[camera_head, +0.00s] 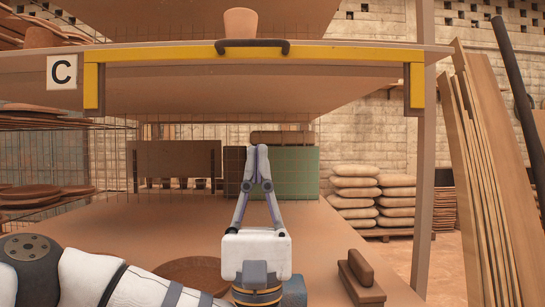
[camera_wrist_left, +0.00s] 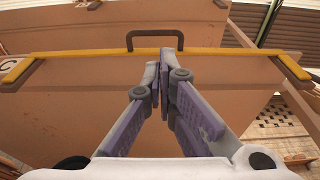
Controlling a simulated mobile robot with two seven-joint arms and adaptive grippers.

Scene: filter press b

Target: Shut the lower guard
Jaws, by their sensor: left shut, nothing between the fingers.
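A yellow guard bar (camera_head: 160,54) with bent-down ends runs along the shelf edge high in the head view. I take it for the lower guard. A dark handle (camera_head: 252,44) sits at its middle. In the left wrist view the yellow bar (camera_wrist_left: 85,54) crosses the upper part, with its dark handle (camera_wrist_left: 155,35) standing up from it. My left gripper (camera_head: 257,150) points upward, shut and empty, below the handle in the head view. My right gripper is not in view.
A pot (camera_head: 240,23) stands above the bar. The lower brown surface (camera_head: 130,225) carries a round board (camera_head: 190,272) and a brown block with a grip (camera_head: 360,278). A green box (camera_head: 292,172) stands behind. Planks (camera_head: 475,170) lean at right; stacked sacks (camera_head: 355,195) lie beyond.

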